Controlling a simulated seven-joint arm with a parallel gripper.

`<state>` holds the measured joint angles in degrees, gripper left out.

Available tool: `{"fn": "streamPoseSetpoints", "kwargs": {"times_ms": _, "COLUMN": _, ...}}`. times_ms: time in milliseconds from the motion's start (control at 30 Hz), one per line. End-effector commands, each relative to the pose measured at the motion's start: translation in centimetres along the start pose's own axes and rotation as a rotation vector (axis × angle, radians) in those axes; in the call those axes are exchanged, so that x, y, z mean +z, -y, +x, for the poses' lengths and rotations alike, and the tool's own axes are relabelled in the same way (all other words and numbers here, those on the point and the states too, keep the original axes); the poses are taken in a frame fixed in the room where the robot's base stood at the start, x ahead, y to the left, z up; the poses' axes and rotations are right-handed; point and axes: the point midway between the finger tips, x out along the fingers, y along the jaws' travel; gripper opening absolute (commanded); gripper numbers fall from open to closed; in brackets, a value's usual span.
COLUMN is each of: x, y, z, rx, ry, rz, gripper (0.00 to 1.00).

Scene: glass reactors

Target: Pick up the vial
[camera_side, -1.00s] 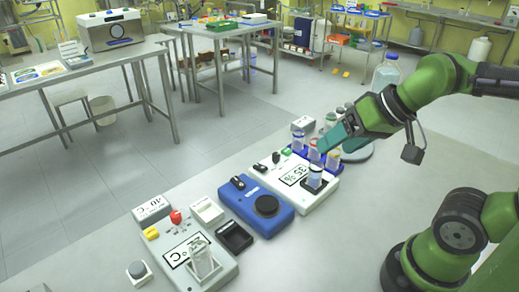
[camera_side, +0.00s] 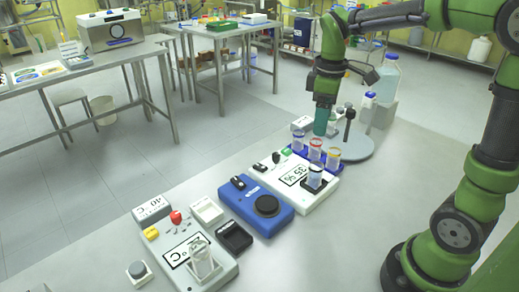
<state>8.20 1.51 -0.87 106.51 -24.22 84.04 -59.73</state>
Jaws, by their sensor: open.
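Several clear glass vials are in view. A vial with a blue band (camera_side: 298,141), one with a red band (camera_side: 315,151) and one with an orange-yellow band (camera_side: 333,159) stand upright in a row in a blue rack (camera_side: 322,167). Another vial (camera_side: 314,180) stands on a white device reading 35, and a wider glass vessel (camera_side: 202,262) sits on a white device at the lower left. My gripper (camera_side: 321,131) points straight down with its teal fingers above and behind the rack, near the red-band vial in the picture. It is open, and I see nothing held in it.
A blue device with a black disc (camera_side: 265,204) stands between the two white devices. A grey round base with an upright post (camera_side: 349,122) stands close to the right of my gripper, with bottles (camera_side: 386,80) behind it.

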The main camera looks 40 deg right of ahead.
Motion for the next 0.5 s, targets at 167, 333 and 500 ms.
{"fn": "streamPoseSetpoints", "kwargs": {"times_ms": 167, "x": 0.4, "y": 0.2, "z": -0.3, "rx": -0.013, "ry": 0.019, "rz": -0.121, "gripper": 0.71}}
{"fn": "streamPoseSetpoints", "kwargs": {"times_ms": 333, "x": 0.5, "y": 0.4, "z": 2.3, "rx": -0.016, "ry": 0.022, "rz": -0.131, "gripper": 0.71}}
{"fn": "streamPoseSetpoints", "kwargs": {"times_ms": 500, "x": 0.6, "y": 0.4, "z": 6.1, "rx": -0.017, "ry": 0.021, "rz": -0.13, "gripper": 0.71}}
